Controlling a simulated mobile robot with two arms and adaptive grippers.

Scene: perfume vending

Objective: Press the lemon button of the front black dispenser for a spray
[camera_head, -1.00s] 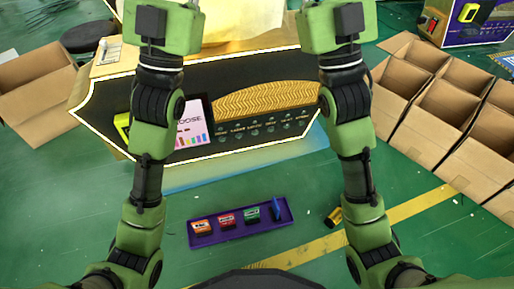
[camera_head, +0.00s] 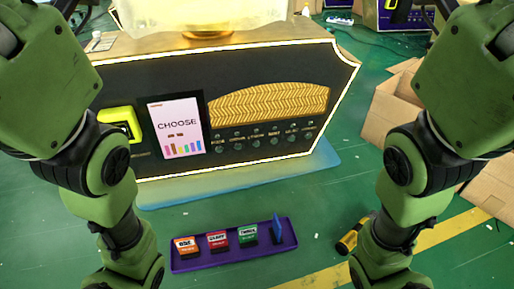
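The front black dispenser (camera_head: 240,85) stands ahead in the middle, with a glowing white edge and a gold wavy panel (camera_head: 265,103). A row of several small round buttons (camera_head: 256,143) with tiny labels runs below the gold panel. The labels are too small to tell which button is lemon. A screen reading "CHOOSE" (camera_head: 177,125) is left of the buttons. My two green arms come in at the left and right edges and frame the dispenser. Neither gripper's fingers can be seen.
A purple tray (camera_head: 187,262) with several coloured small boxes and a blue item lies on the green floor before the dispenser. A yellow and black tool (camera_head: 350,238) lies right of it. Open cardboard boxes (camera_head: 388,118) stand at the right. A yellow-framed device (camera_head: 119,122) sits at the dispenser's left.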

